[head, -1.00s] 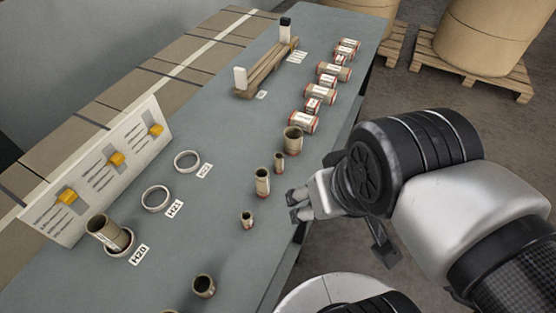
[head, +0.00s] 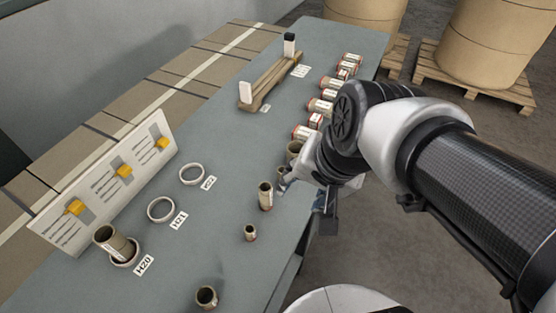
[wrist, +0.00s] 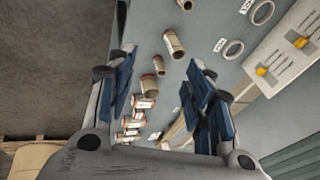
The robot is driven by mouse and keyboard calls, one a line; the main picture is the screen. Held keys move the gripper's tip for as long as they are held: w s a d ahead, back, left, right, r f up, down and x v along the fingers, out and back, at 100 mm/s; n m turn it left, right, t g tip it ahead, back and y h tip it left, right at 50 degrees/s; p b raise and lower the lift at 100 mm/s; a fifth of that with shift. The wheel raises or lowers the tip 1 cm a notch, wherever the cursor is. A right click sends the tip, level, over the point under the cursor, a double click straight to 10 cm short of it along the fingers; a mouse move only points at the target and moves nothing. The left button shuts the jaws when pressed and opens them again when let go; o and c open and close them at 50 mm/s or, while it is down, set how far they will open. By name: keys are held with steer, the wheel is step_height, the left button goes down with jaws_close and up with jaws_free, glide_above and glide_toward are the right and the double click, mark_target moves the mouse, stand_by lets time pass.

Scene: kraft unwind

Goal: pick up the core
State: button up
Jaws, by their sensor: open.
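Several brown cardboard cores stand on the grey table. In the head view, a tall core (head: 265,197) is just left of my gripper (head: 287,182), a short one (head: 249,232) stands nearer, and a wide one (head: 206,297) is at the bottom. Another core (head: 294,149) is partly hidden behind my gripper. In the wrist view, the blue-padded jaws are spread, with a wide core (wrist: 174,45), a small core (wrist: 159,66) and another core (wrist: 149,84) seen between them. My gripper holds nothing. Which core the task means cannot be told.
A core (head: 112,241) leans in the ring labelled H20; two other white rings (head: 161,209) (head: 192,174) are empty. A sign with yellow blocks (head: 103,195) lines the left. Red-banded rolls (head: 320,107) lie at right; a wooden cradle (head: 270,84) stands behind.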

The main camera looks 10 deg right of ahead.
steer(key=w+d+f+m+y+p, duration=0.1)
steer(key=w+f+m+p, duration=0.15)
steer(key=w+m, duration=0.85)
steer(key=m+p, duration=0.3)
steer(key=m, duration=0.7)
glide_toward(282, 175)
steer(key=shift+m+g, duration=0.3)
steer(key=shift+m, duration=0.3)
steer(key=shift+w+d+b+x, duration=0.15)
steer(key=shift+w+b+x, duration=0.05)
steer(key=shift+b+x, duration=1.65)
steer(key=shift+w+d+b+x, duration=0.2)
steer(key=shift+b+x, duration=1.25)
steer(key=shift+x, duration=0.85)
steer(key=shift+w+d+b+x, duration=0.1)
steer(key=shift+w+b+x, duration=0.1)
steer(key=shift+b+x, duration=1.65)
steer(key=shift+w+p, duration=0.1)
steer(key=shift+p, duration=0.2)
steer(key=shift+c, duration=0.4)
steer(key=c, duration=0.8)
